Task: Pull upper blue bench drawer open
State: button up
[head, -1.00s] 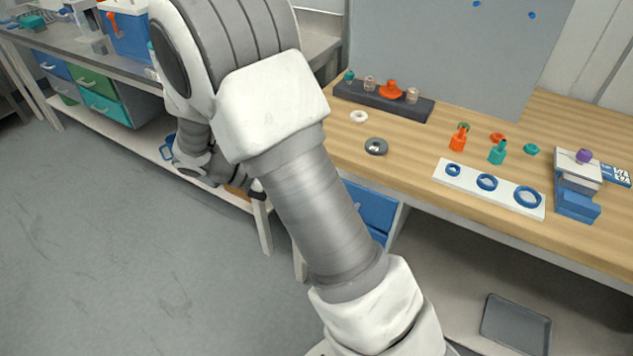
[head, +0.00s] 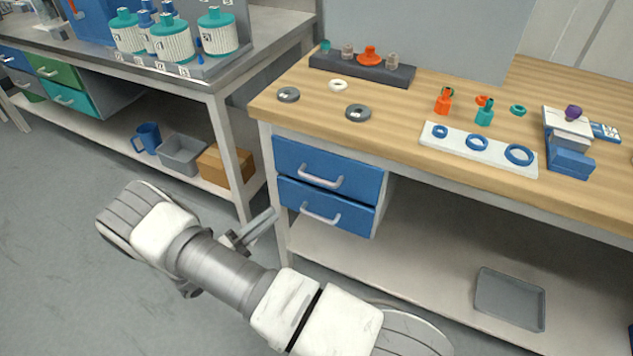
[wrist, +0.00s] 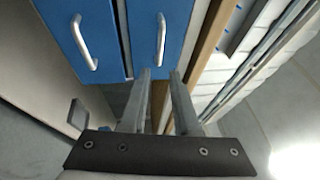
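The upper blue drawer (head: 345,163) is shut under the left end of the wooden bench top, with a pale bar handle (head: 320,182). The lower blue drawer (head: 345,209) below it is also shut. In the wrist view, the upper drawer (wrist: 144,22) is the right one, beside the wood edge, with its handle (wrist: 161,40) ahead of my fingers; the lower drawer (wrist: 62,18) is at left. My gripper (wrist: 160,75) is open and empty, its parallel fingers apart and pointing toward the upper handle, not around it. In the head view it is partly hidden by my arm.
The bench top (head: 300,110) holds grey discs, a dark rack (head: 362,70), small bottles and a white plate with blue rings (head: 478,150). A grey tray (head: 510,298) lies on the lower shelf. A second bench with bottles stands at left. The floor before the drawers is open.

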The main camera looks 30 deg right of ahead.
aim_at(316, 178)
jog(key=b+x, duration=0.2)
jog(key=x, duration=1.4)
jog(key=shift+w+d+f, duration=0.1)
jog(key=shift+d, duration=0.05)
grip_shut()
dwell(0.7)
